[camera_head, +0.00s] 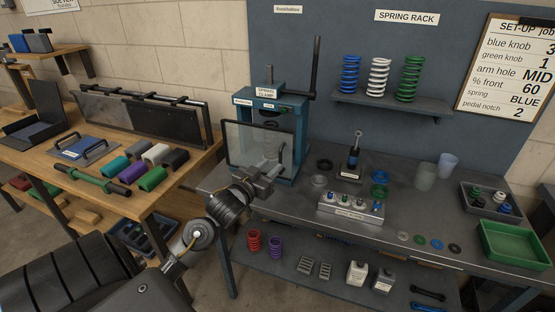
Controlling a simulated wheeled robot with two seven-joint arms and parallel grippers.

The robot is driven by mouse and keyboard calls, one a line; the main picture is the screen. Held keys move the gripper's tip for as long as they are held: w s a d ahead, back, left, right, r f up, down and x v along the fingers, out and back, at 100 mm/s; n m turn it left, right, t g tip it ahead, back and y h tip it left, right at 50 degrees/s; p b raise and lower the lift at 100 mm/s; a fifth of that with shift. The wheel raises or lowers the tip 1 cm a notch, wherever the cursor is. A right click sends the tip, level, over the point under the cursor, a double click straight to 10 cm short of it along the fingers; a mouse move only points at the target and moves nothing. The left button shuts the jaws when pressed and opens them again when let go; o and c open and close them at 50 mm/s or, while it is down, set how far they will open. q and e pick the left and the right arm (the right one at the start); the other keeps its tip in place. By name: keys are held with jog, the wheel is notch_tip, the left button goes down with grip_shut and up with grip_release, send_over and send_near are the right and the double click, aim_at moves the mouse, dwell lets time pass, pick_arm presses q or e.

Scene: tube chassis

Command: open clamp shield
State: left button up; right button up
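The blue spring clamp (304,128) stands at the back left of the grey bench, with a black lever (315,65) rising upright at its right. Its shield (243,140) is a clear panel in a dark frame. It stands across the front of the clamp, and a pale spring or post shows behind it. My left gripper (272,174) is at the shield's lower right edge, in front of the clamp base. I cannot tell whether it touches the frame or whether its fingers are open. My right gripper is out of view.
The bench right of the clamp holds a shock absorber (353,155), a tray of knobs (350,208), several rings and a green tray (513,243). A spring rack (390,108) hangs behind. A wooden table (115,198) with foam grips and panels stands left.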

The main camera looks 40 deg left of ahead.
pick_arm(q)
jog(key=w, duration=0.4)
jog(key=shift+w+a, duration=0.35)
grip_shut()
jog(key=shift+p, duration=0.3)
